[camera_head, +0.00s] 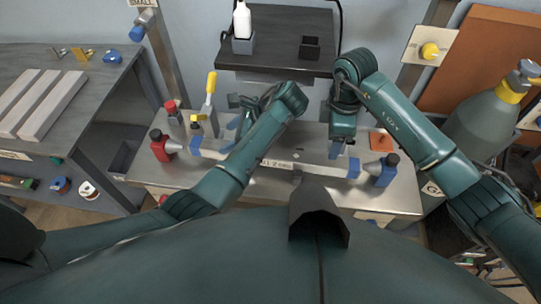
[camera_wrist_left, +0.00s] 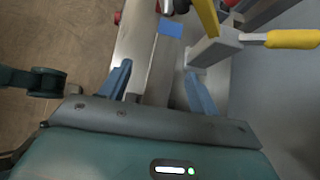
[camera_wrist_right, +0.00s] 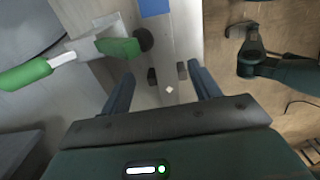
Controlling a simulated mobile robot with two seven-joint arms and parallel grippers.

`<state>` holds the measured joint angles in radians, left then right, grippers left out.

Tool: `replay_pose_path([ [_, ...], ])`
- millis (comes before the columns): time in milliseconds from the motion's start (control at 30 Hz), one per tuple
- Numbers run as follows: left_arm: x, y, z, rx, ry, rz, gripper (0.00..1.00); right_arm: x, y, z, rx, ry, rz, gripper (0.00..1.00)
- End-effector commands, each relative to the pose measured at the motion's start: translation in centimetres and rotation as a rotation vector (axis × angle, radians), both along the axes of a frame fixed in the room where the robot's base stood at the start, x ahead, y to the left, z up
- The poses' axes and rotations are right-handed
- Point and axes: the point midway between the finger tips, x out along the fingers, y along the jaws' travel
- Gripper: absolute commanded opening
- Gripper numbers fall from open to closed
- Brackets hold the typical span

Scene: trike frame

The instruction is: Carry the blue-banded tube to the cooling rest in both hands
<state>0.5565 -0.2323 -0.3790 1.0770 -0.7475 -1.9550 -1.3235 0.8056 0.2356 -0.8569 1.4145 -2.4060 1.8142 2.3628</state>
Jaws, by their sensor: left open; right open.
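In the left wrist view a grey bar with a blue band (camera_wrist_left: 171,27) runs between the spread fingers. My right gripper (camera_head: 338,149) is open near its right part. In the right wrist view a pale bar (camera_wrist_right: 181,42) with a blue band runs between the open fingers. I see no grip on it. I cannot tell which thing is the cooling rest.
A yellow-handled clamp (camera_head: 210,88) stands behind the left end of the tube. A green-handled clamp (camera_wrist_right: 118,47) is beside my right gripper. An orange pad (camera_head: 381,142) lies at the bench's right. A dark shelf (camera_head: 275,30) is behind, and a grey cylinder (camera_head: 485,122) stands at right.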

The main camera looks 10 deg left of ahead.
Motion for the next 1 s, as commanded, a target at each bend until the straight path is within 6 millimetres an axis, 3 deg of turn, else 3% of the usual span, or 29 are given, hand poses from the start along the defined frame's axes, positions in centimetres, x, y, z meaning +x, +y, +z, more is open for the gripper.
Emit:
replay_pose_path([
  [200,-0.1,3.2,-3.2,0.001,0.003,0.003,0.62,-0.1,0.0,-4.5,-0.002,0.003,0.000,0.62],
  [433,-0.1,5.6,-5.6,0.001,0.002,0.002,0.62,-0.1,0.0,-7.9,0.000,0.002,0.001,0.62],
  [600,-0.1,6.3,-6.4,0.000,0.001,0.001,0.62,0.0,0.0,-9.0,0.000,0.000,0.001,0.62],
  [933,0.0,6.5,-6.5,-0.001,0.001,0.001,0.62,0.0,0.0,-9.2,0.000,-0.001,0.002,0.62],
  [1000,0.0,6.5,-6.5,-0.001,0.001,0.001,0.56,0.0,0.0,-9.2,0.000,-0.001,0.002,0.56],
])
